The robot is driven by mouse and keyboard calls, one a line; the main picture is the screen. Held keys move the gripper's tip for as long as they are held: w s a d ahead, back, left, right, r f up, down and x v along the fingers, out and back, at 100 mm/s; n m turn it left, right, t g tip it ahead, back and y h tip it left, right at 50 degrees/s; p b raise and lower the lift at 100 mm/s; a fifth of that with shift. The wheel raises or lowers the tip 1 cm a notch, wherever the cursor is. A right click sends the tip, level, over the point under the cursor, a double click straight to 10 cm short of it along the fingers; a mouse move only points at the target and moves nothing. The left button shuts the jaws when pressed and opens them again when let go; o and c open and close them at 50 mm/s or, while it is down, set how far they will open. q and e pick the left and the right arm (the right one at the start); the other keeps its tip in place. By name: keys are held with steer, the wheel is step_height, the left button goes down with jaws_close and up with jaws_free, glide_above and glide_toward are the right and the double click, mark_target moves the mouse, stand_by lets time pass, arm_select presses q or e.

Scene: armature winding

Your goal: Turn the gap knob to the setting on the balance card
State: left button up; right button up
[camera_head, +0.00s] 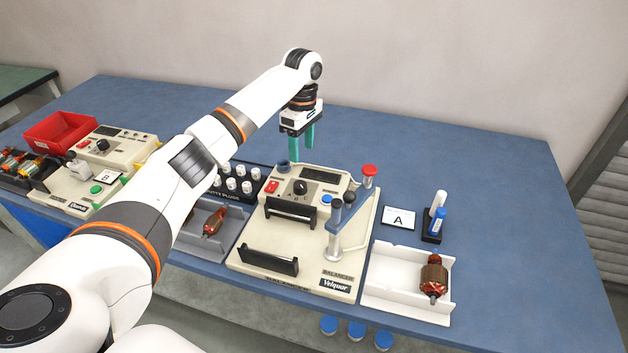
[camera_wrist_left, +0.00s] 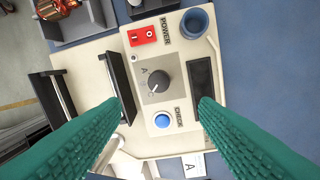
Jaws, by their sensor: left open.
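The gap knob (camera_head: 300,187) is a black dial on the beige balancer (camera_head: 330,226), and it also shows in the left wrist view (camera_wrist_left: 158,79). My left gripper (camera_head: 302,143), with green fingers, is open and empty above the back of the balancer. In the left wrist view the knob lies between and beyond the fingertips, apart from them. My right gripper is not in view.
A red power switch (camera_wrist_left: 142,36) and a blue check button (camera_wrist_left: 162,121) flank the knob. A red-topped post (camera_head: 369,173) stands at the balancer's back right. A white tray (camera_head: 384,293) holds a copper armature (camera_head: 434,278). The back right of the table is clear.

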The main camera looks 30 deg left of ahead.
mark_target(300, 184)
arm_select(q)
steer(key=f, duration=0.1)
steer(key=s+f+p, duration=0.1)
steer(key=f, duration=0.1)
steer(key=shift+a+f, duration=0.2)
steer(key=shift+f, duration=0.05)
step_height(300, 184, down, 4)
steer(key=shift+w+r, duration=0.1)
step_height(300, 184, down, 3)
steer(key=shift+r, duration=0.2)
steer(key=shift+f+p, duration=0.3)
steer(key=shift+f, duration=0.45)
steer(key=shift+c, duration=0.3)
steer(key=c, duration=0.9)
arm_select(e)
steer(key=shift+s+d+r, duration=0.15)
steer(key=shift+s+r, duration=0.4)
